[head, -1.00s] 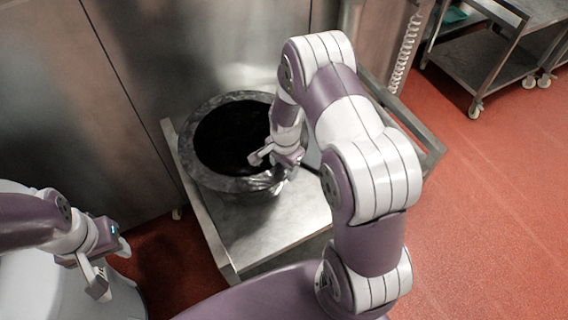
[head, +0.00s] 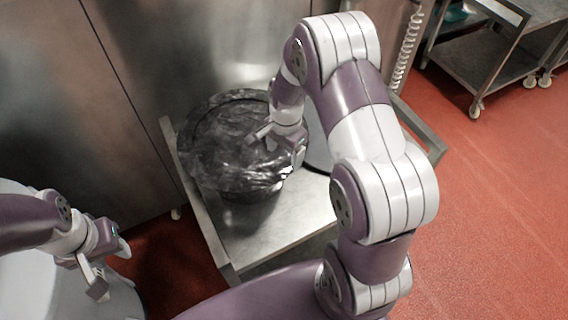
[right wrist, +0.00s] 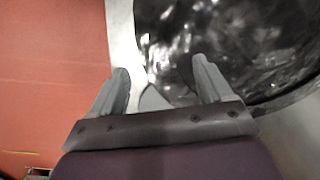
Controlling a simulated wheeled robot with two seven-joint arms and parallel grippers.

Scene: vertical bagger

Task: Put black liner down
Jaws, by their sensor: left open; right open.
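The black liner (head: 225,140) is a shiny, crinkled sheet over the round container on the metal cart. It covers the container's mouth, and the inside is hidden. It also fills the upper right of the right wrist view (right wrist: 240,40). My right gripper (head: 262,136) is open and empty, above the liner's right side; I cannot tell whether it touches it. Its two fingers (right wrist: 162,85) stand apart in the right wrist view with nothing between them. My left gripper (head: 110,270) is open and empty at the lower left, away from the cart.
The container stands on a steel cart (head: 262,232) with bare surface in front. A pale round-edged object (head: 319,152) is partly hidden behind my right arm. A steel cabinet wall (head: 60,100) is behind and left. Another cart (head: 490,55) stands at the far right on red floor.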

